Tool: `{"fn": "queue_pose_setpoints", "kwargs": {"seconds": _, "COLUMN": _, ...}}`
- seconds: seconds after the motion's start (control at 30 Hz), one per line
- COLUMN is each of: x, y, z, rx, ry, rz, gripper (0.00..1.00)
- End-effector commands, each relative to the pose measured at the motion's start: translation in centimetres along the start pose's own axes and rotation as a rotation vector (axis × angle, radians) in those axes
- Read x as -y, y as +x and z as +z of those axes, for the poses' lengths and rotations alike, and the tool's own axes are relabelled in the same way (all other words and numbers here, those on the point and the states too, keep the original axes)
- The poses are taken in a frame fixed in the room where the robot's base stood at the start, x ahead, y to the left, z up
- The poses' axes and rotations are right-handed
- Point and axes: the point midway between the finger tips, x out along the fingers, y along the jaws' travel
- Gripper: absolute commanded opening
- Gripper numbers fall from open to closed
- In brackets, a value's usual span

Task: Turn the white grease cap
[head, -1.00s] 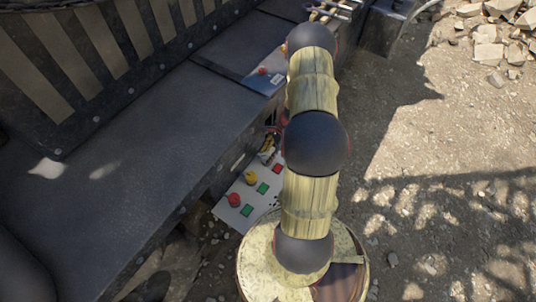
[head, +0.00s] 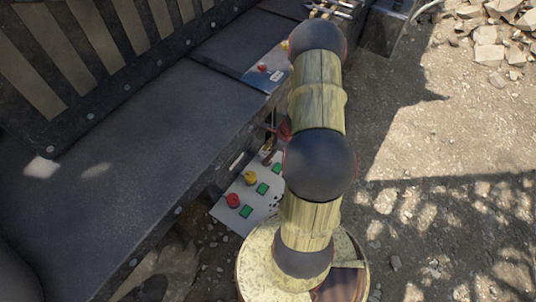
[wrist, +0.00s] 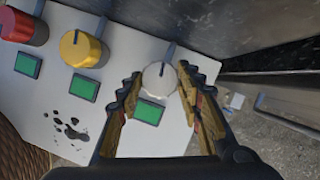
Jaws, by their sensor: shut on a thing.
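The white grease cap (wrist: 158,76) is a round knob with a dark pointer bar, on a pale panel (wrist: 60,100) in the wrist view. My gripper (wrist: 160,82) has one finger on each side of the cap and is shut on it. The pointer bar tilts slightly right of straight up in that view. A green square (wrist: 149,113) shows just below the cap, between the fingers. In the head view the panel (head: 222,212) is partly visible, but my arm hides the white cap.
A yellow cap (wrist: 84,49) and a red cap (wrist: 24,27) stand left of the white one, each with a green square below. A dark metal wall (wrist: 220,25) rises close behind the panel. Gravel ground (head: 420,130) lies open to the right.

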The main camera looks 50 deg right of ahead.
Motion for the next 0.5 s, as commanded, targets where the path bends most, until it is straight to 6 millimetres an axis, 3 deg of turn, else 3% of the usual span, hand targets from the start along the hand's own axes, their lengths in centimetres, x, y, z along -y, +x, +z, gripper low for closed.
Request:
{"fn": "queue_pose_setpoints", "kwargs": {"seconds": 0.33, "x": 0.06, "y": -0.04, "z": 0.04, "rx": 0.0, "ry": 0.001, "rz": -0.001, "gripper": 0.11}}
{"fn": "queue_pose_setpoints", "kwargs": {"seconds": 0.37, "x": 0.06, "y": -0.04, "z": 0.04, "rx": 0.0, "ry": 0.001, "rz": -0.001, "gripper": 0.38}}
{"fn": "queue_pose_setpoints", "kwargs": {"seconds": 0.5, "x": 0.05, "y": -0.04, "z": 0.03, "rx": 0.0, "ry": 0.0, "rz": -0.001, "gripper": 0.46}}
